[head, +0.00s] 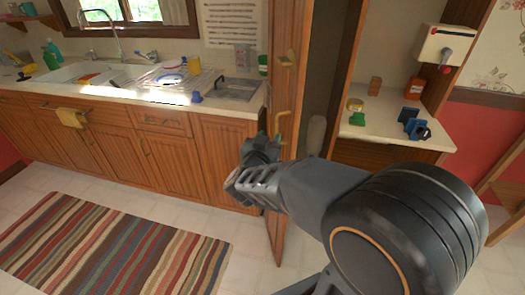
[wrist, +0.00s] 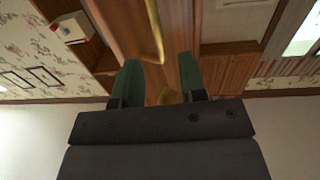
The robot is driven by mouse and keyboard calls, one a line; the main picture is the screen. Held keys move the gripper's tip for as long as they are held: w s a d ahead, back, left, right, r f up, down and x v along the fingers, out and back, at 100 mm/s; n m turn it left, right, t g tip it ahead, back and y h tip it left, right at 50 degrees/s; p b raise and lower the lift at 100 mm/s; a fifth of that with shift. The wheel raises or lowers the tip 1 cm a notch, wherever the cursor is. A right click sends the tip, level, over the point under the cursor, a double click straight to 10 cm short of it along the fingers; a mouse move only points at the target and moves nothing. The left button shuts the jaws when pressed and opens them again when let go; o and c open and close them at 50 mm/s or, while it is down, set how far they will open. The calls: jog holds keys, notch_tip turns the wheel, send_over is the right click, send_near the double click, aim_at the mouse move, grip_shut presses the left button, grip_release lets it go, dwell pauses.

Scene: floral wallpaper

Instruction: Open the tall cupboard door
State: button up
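The tall cupboard door (head: 278,225) is a narrow wooden panel, seen nearly edge-on and standing ajar, with the dark cupboard interior (head: 322,85) to its right. A curved brass handle (head: 284,122) is on the door; it also shows in the wrist view (wrist: 155,30). My gripper (head: 265,148) is at the door, just below and left of the handle in the head view. In the wrist view my gripper (wrist: 160,82) has its two green-grey fingers apart, with the door and brass handle visible beyond and between them. Whether they touch the handle is unclear.
A counter with a sink (head: 85,70) and lower cabinets stands left of the door. A shelf (head: 375,125) with small items is right of the cupboard. A striped rug (head: 110,245) lies on the floor at left. Pale floor is clear near the door's foot.

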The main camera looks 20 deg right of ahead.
jog(key=v, duration=0.6)
jog(key=shift+s+a, duration=0.2)
jog(key=shift+s, duration=0.05)
jog(key=a+f+n+g+y+p, duration=0.1)
jog(key=a+f+n+g+y, duration=0.2)
jog(key=a+y, duration=0.45)
jog(key=a+f+n+y+p, duration=0.1)
jog(key=a+f+n+y, duration=0.2)
jog(key=a+n+y, duration=0.35)
jog(key=s+d+r+g+h+p, duration=0.1)
jog(key=s+d+r+g+p, duration=0.2)
jog(key=s+d, duration=0.2)
jog(key=s+d+r+m+g+h+p, duration=0.1)
jog(key=s+d+r+g+p, duration=0.3)
jog(key=d, duration=0.3)
jog(key=shift+s, duration=0.85)
jog(key=shift+r, duration=0.1)
